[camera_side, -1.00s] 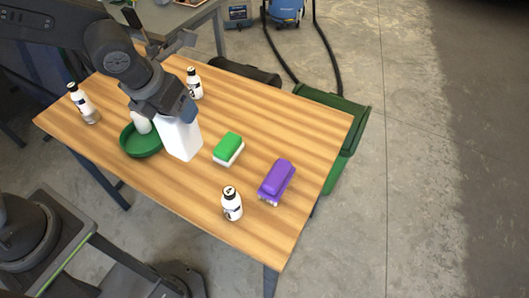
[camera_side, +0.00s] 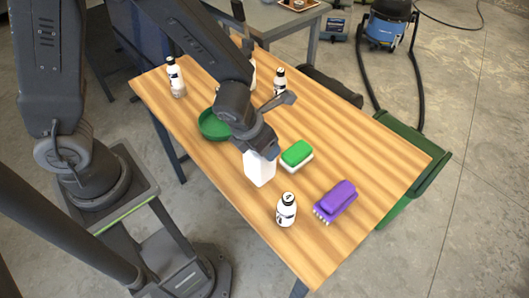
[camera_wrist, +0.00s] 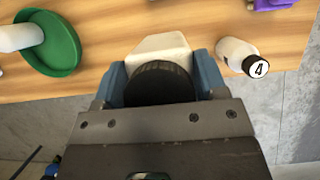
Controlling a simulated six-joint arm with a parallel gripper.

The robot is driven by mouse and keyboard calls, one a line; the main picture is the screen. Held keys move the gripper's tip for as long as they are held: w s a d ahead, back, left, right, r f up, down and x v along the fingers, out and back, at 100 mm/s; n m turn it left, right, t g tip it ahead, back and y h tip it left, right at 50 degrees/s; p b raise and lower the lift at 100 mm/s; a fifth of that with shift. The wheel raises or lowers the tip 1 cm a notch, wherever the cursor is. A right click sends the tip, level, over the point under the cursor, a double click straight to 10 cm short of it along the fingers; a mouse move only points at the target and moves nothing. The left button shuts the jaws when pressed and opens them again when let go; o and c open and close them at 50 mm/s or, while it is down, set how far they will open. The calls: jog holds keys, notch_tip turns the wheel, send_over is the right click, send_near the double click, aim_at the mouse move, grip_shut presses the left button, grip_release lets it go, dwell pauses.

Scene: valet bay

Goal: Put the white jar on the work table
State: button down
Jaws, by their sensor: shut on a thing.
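The white jar (camera_side: 259,168) hangs from my gripper (camera_side: 257,146), above or on the right-front part of the work table's wooden top (camera_side: 335,140); I cannot tell whether its base touches. In the wrist view, my gripper (camera_wrist: 162,84) is shut with its blue-grey fingers on either side of the jar's black ribbed lid. The jar's pale body (camera_wrist: 158,46) shows beyond the lid. My gripper hides the jar's top in the side view.
A green dish (camera_side: 212,126) is left of the jar. A black-capped bottle (camera_side: 286,210) stands close in front; other bottles (camera_side: 279,82) stand at the back. The right end is clear.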

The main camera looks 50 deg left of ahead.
jog(key=shift+f, duration=2.1)
jog(key=shift+c, duration=0.8)
grip_release()
